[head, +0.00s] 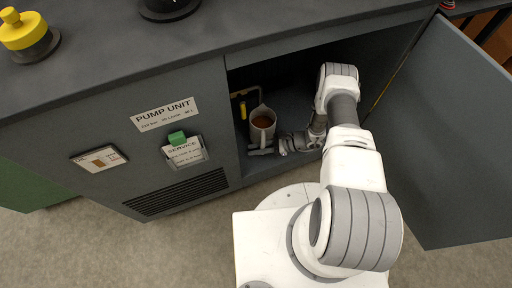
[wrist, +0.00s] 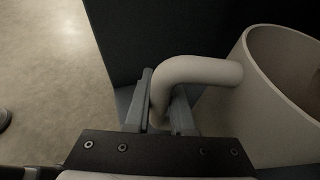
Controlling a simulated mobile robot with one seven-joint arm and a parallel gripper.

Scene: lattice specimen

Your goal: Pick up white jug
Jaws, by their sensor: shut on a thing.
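The white jug (head: 262,119) stands upright inside the open lower cabinet in the head view, with brown contents showing in its mouth. In the wrist view the jug (wrist: 262,100) fills the right side, and its curved handle (wrist: 200,70) reaches left between my fingers. My gripper (wrist: 163,108) is shut on the handle, with one finger on each side of it. In the head view my gripper (head: 262,151) is small beside the lower part of the jug. The jug's base is not clear to see.
The cabinet door (head: 440,130) stands open at the right, and the cabinet's left wall is close to the jug. A yellow-handled valve (head: 243,108) is just left of the jug. The counter (head: 230,30) overhangs above. Open floor (head: 130,250) lies in front.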

